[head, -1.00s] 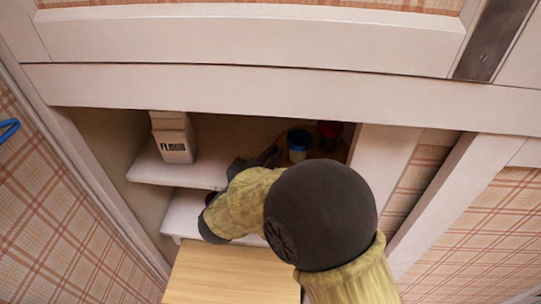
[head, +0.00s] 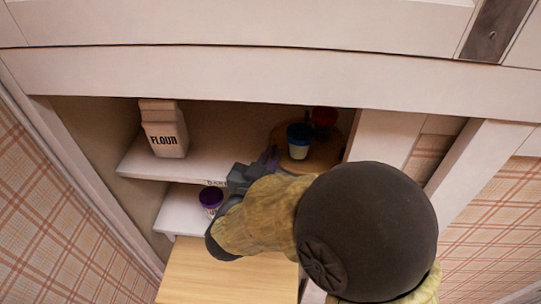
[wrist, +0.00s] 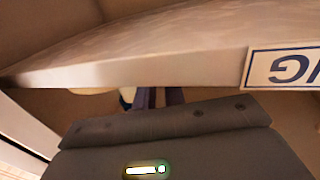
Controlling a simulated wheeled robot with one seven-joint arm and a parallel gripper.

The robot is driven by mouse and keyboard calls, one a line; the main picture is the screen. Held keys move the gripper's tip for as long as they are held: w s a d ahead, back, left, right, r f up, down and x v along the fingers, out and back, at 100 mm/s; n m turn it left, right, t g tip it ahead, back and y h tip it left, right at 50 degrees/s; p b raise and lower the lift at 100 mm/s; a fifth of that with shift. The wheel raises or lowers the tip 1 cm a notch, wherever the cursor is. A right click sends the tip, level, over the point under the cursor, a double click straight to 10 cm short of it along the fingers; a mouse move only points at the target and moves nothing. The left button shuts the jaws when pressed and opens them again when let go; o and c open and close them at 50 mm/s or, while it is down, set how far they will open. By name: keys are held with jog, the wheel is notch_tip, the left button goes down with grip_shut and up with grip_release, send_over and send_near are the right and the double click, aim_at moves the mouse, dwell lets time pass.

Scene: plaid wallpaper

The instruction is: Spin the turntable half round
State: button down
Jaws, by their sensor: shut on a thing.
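The turntable (head: 330,155) is a round wooden disc at the right of the upper shelf inside the cupboard. A blue-lidded jar (head: 299,141) stands on it near its front left, with a red jar (head: 323,118) behind and to the right. My gripper (head: 271,157) reaches in from the front and its dark fingers are at the disc's left edge, shut on it. The contact itself is unclear. In the wrist view, the fingers (wrist: 160,97) are partly hidden behind the pale shelf edge.
A flour bag (head: 165,130) stands at the left of the upper shelf (head: 200,165). A purple jar (head: 211,196) stands on the lower shelf (head: 180,213). A wooden board (head: 228,278) lies below. The cupboard's right post (head: 385,137) is close to the turntable.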

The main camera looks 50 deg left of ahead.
jog(key=c, duration=1.7)
grip_release()
jog(key=shift+w+d, duration=0.1)
jog(key=shift+w, duration=0.1)
jog(key=shift+c, duration=0.2)
jog(key=shift+s, duration=0.1)
jog(key=shift+s+d, duration=0.15)
jog(key=shift+s, duration=0.3)
jog(key=b+v, duration=0.4)
jog(key=v, duration=1.2)
jog(key=shift+d, duration=0.2)
